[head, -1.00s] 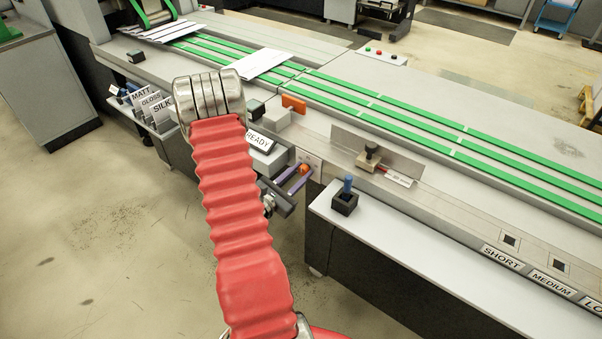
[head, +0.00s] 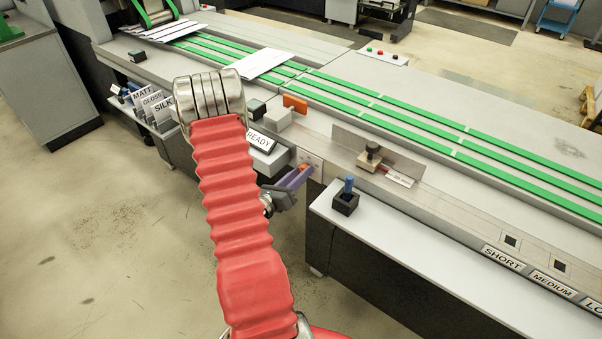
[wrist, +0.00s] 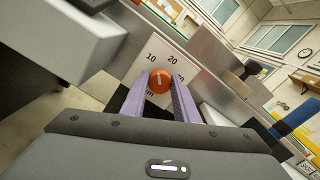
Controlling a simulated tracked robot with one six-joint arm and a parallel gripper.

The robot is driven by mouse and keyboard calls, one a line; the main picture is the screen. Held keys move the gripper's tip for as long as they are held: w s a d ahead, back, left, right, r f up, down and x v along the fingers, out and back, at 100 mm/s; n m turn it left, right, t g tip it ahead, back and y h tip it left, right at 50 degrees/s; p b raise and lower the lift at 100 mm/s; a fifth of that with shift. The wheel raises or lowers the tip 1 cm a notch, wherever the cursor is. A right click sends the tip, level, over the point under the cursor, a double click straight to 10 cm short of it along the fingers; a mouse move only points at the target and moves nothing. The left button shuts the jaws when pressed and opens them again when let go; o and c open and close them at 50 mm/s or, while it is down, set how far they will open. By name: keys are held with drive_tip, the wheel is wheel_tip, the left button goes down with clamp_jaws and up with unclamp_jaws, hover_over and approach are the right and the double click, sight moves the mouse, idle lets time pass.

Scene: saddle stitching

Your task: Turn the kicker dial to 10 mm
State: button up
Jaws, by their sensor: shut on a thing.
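The kicker dial (wrist: 159,80) is a round orange knob on a pale plate (wrist: 153,45) printed with 10, 20 and a partly hidden number. A pale line on the knob points roughly up in the wrist view, between the 10 and the 20; its exact setting is hard to read. My gripper (wrist: 159,84) has its two purple fingers shut on the knob, one on each side. In the head view my gripper (head: 298,177) reaches the machine's front face, and the dial (head: 305,168) is mostly hidden between the fingers.
A white box with a READY sign (head: 261,141) juts out just left of the dial. A white shelf (head: 400,245) with a blue-handled tool in a dark holder (head: 345,200) lies to the right. Green belts (head: 400,118) run along the machine top.

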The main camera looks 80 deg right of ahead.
drive_tip(key=shift+s+a+f+n, duration=0.1)
drive_tip(key=shift+n, duration=0.75)
drive_tip(key=shift+s+f+n, duration=0.1)
drive_tip(key=shift+n, duration=0.75)
drive_tip(key=o, duration=1.1)
drive_tip(key=shift+w+r, duration=0.1)
drive_tip(key=shift+w, duration=0.05)
drive_tip(key=shift+c, duration=0.2)
drive_tip(key=v, duration=1.3)
drive_tip(key=shift+w+a, duration=0.2)
drive_tip(key=shift+a, duration=0.1)
